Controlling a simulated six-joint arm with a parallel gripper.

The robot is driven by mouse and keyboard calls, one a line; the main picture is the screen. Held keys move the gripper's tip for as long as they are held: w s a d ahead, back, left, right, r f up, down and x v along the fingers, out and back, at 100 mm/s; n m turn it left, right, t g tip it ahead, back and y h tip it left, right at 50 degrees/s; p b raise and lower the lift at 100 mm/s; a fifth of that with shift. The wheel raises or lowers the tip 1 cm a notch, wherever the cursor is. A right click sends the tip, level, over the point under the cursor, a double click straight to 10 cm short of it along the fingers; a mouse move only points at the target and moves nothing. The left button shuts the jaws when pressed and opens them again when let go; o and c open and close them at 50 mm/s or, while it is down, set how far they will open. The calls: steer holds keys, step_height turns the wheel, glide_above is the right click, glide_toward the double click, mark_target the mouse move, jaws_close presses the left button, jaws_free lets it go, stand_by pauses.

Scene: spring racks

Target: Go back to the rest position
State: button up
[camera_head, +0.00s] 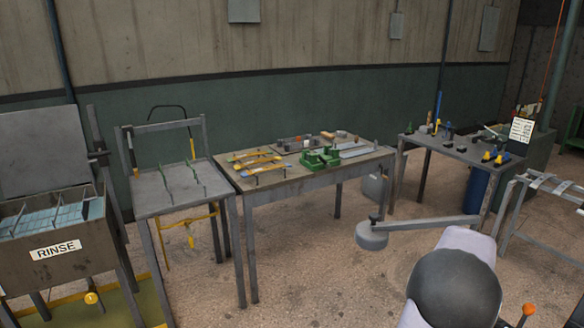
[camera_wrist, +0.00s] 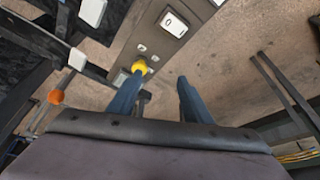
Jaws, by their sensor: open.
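My gripper (camera_wrist: 160,85) shows in the camera_wrist view with its two blue-grey fingers apart. Nothing is between them; concrete floor shows through the gap. A yellow knob (camera_wrist: 139,66) on a grey-brown panel (camera_wrist: 150,30) appears just past the left fingertip; I cannot tell how far behind it lies. In the camera_head view I cannot make out the gripper's fingers.
A rinse tank (camera_head: 58,240) stands at the left, beside a small stand (camera_head: 150,205). The middle bench (camera_head: 310,180) holds green blocks (camera_head: 320,158) and yellow-topped pieces (camera_head: 258,160). Another table (camera_head: 460,150) stands right. Bare floor (camera_head: 300,270) lies in front.

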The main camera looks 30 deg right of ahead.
steer(key=w+a+f+n+y, duration=0.15)
steer(key=w+a, duration=0.25)
steer(key=a, duration=0.4)
steer(key=w+a+n, duration=0.2)
steer(key=w+a, duration=0.1)
steer(key=a, duration=0.5)
steer(key=w+a+n+y, duration=0.15)
steer(key=w+a, duration=0.25)
steer(key=a, duration=0.4)
steer(key=s+a+f+n+g, duration=0.1)
steer(key=s+a, duration=0.4)
steer(key=a, duration=0.7)
steer(key=s+a+f+n+g, duration=0.1)
steer(key=s+a+n, duration=0.4)
steer(key=a, duration=0.7)
steer(key=shift+f+n+y, duration=0.3)
steer(key=shift+f+n, duration=0.3)
steer(key=shift+f, duration=0.25)
